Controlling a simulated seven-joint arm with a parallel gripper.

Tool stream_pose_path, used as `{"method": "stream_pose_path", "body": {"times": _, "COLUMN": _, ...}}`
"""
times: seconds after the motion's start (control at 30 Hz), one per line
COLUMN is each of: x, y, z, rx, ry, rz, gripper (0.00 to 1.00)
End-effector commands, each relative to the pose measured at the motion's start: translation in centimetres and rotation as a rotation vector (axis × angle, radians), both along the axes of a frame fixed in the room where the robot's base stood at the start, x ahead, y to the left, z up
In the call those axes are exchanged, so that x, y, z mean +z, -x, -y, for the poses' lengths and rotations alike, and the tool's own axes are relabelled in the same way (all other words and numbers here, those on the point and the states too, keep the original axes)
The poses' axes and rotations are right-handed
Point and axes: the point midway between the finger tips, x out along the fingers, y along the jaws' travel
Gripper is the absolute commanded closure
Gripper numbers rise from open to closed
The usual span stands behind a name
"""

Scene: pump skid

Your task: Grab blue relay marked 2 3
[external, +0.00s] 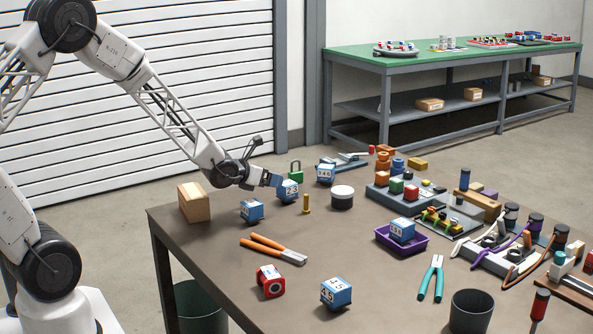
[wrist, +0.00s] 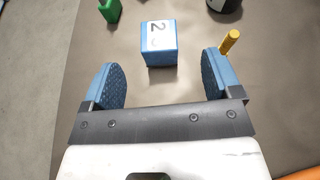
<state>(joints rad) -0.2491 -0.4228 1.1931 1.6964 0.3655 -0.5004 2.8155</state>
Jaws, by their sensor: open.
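The blue relay with a white label (external: 288,190) stands on the table just beyond my gripper (external: 276,181); its marking looks like 2 3. In the wrist view this blue relay (wrist: 159,44) shows a 2 on its white top, with the second digit faint. My gripper (wrist: 161,82) is open and empty, its blue-padded fingers spread left and right. The relay lies ahead of the fingertips, roughly centred between them, and no contact shows.
A green padlock (external: 295,172), a brass bolt (external: 306,204) and a black-and-white jar (external: 342,197) stand near the relay. A wooden block (external: 194,203) is at the table's left edge.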

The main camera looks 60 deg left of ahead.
Motion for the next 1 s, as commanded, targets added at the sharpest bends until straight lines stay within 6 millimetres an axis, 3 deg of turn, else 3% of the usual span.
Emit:
{"method": "stream_pose_path", "body": {"times": 0.17, "x": -1.1, "y": -0.3, "z": -0.3, "rx": -0.037, "ry": -0.068, "rz": 0.020, "gripper": 0.16}}
{"method": "stream_pose_path", "body": {"times": 0.63, "x": -1.3, "y": -0.6, "z": -0.3, "rx": -0.041, "ry": -0.075, "rz": 0.020, "gripper": 0.16}}
{"method": "stream_pose_path", "body": {"times": 1.0, "x": -2.1, "y": -2.5, "z": -0.4, "rx": -0.042, "ry": -0.074, "rz": 0.019, "gripper": 0.16}}
